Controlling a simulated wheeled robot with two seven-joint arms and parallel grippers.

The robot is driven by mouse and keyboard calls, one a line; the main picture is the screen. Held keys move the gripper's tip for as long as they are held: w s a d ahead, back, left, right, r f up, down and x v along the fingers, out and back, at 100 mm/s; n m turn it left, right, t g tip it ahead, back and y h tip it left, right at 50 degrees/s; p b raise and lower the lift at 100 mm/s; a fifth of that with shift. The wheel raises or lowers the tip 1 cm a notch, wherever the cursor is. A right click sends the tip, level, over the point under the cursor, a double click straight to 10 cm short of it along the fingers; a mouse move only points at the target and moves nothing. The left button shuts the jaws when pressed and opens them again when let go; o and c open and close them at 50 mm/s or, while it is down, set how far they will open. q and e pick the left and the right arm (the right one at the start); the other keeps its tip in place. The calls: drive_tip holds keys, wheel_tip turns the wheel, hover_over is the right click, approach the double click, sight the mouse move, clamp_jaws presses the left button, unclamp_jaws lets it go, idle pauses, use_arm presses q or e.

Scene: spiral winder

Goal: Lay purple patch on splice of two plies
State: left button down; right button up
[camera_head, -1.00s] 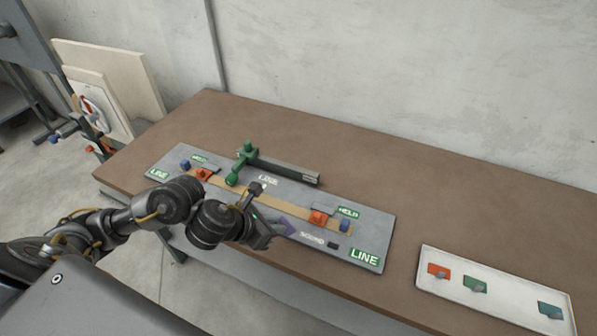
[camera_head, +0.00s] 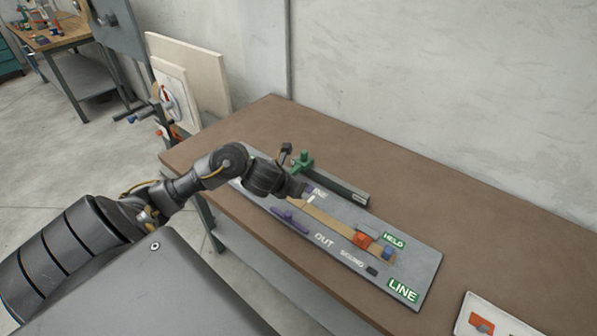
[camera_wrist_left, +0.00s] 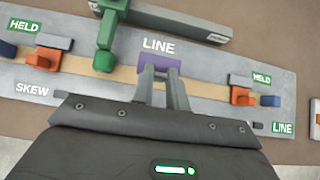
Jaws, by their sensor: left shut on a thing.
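My left gripper (camera_head: 306,196) reaches over the grey board (camera_head: 425,262) from the left. In the left wrist view its fingers (camera_wrist_left: 162,76) are shut on a purple patch (camera_wrist_left: 158,63). The patch is at the middle of the tan strip (camera_wrist_left: 205,84), just below the LINE label. I cannot tell whether it touches the strip. The patch hides the strip there, so the splice does not show. The tan strip also shows in the head view (camera_head: 332,223). Another purple piece (camera_head: 290,219) lies near the board's front edge. My right gripper is out of view.
A green clamp (camera_wrist_left: 105,42) stands over the strip just left of my fingers, in front of a dark bar (camera_wrist_left: 178,20). Orange blocks (camera_wrist_left: 46,61) (camera_wrist_left: 241,95) sit near the strip's ends. A white tray (camera_head: 506,326) is at the lower right. The brown tabletop behind is clear.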

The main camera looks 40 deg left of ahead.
use_arm(q)
drive_tip(key=shift+f+b, duration=1.5)
drive_tip(key=shift+f, duration=0.15)
wheel_tip(320, 180, down, 4)
drive_tip(key=b, duration=0.3)
drive_tip(key=shift+f+b, duration=0.15)
drive_tip(key=shift+b, duration=0.25)
drive_tip(key=shift+f+b, duration=0.6)
drive_tip(key=shift+b, duration=0.1)
drive_tip(key=c, duration=1.3)
unclamp_jaws()
drive_tip(key=shift+r, duration=0.1)
